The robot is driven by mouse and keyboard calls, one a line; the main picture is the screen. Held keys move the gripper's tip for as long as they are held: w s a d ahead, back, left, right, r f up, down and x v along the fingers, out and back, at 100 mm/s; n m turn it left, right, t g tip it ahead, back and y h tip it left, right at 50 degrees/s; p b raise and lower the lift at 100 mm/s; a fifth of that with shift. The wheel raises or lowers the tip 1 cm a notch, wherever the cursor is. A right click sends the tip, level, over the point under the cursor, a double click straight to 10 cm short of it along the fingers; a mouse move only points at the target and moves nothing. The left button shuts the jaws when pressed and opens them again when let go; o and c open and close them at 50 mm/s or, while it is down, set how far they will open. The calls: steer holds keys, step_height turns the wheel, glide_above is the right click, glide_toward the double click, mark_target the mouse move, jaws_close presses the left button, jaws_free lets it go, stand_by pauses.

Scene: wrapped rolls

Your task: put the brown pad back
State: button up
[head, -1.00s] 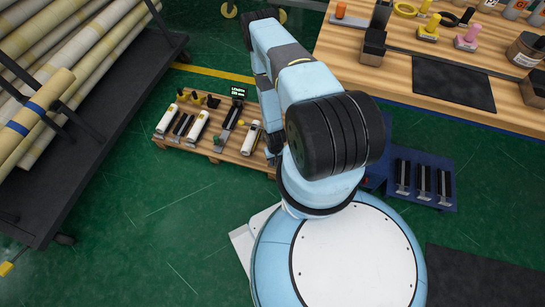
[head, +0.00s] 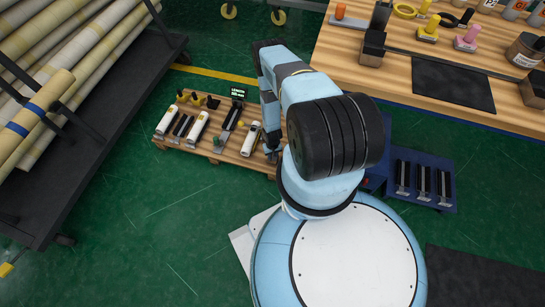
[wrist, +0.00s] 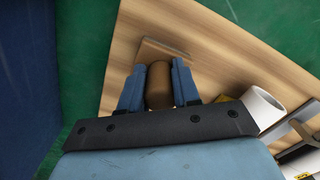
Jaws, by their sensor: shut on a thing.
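In the wrist view a brown upright cylinder, which I take as the grip of the brown pad (wrist: 158,84), stands between the two blue fingers of my gripper (wrist: 157,88). My gripper is shut on it. A thin brown flat edge shows just beyond it, over the wooden board (wrist: 212,42); I cannot tell whether it touches the board. In the head view my gripper (head: 272,154) is low at the right end of the board (head: 228,156), largely covered by my arm. The pad cannot be made out there.
On the board stand white rolls (head: 198,127), tools and a small dark display (head: 238,93). A white roll also shows right of my gripper in the wrist view (wrist: 262,108). A blue platform (head: 438,200) and a workbench (head: 350,55) are to the right, a roll rack (head: 110,100) left.

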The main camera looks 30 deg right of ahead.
steer(key=shift+f, duration=0.35)
steer(key=o, duration=1)
steer(key=r, duration=1.2)
steer(key=shift+w, duration=0.2)
